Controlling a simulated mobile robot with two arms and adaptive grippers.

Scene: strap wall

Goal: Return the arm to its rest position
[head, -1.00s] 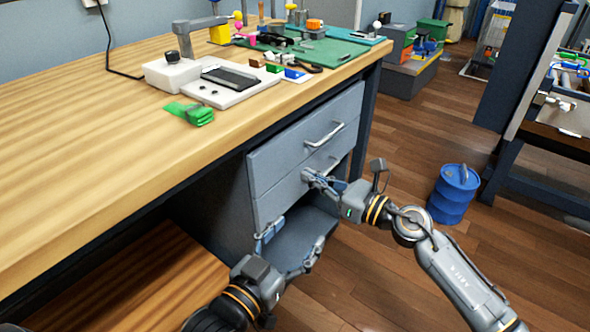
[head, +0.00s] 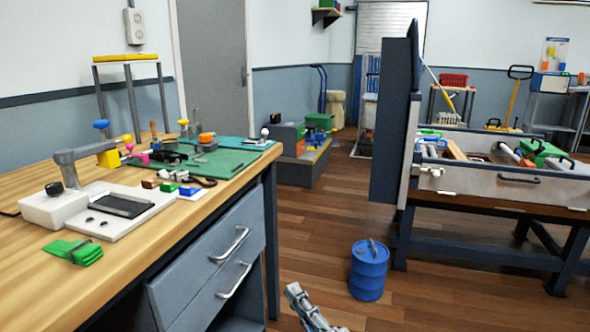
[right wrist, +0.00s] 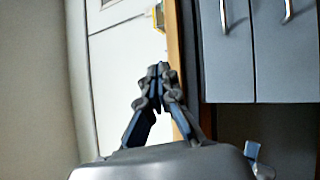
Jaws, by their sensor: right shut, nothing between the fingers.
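My right gripper (right wrist: 158,72) shows in the right wrist view with its two dark fingers closed together at the tips and nothing between them. The workbench drawers (right wrist: 250,50) are to its right in that view, and the gripper is apart from their handles. In the head view a grey part of my arm enters at the bottom edge, mostly cut off by the frame. My left gripper is outside both current views.
Grey drawers (head: 222,235) sit below. A blue drum (head: 368,272) stands on open floor, left of a dark-framed table (head: 480,247).

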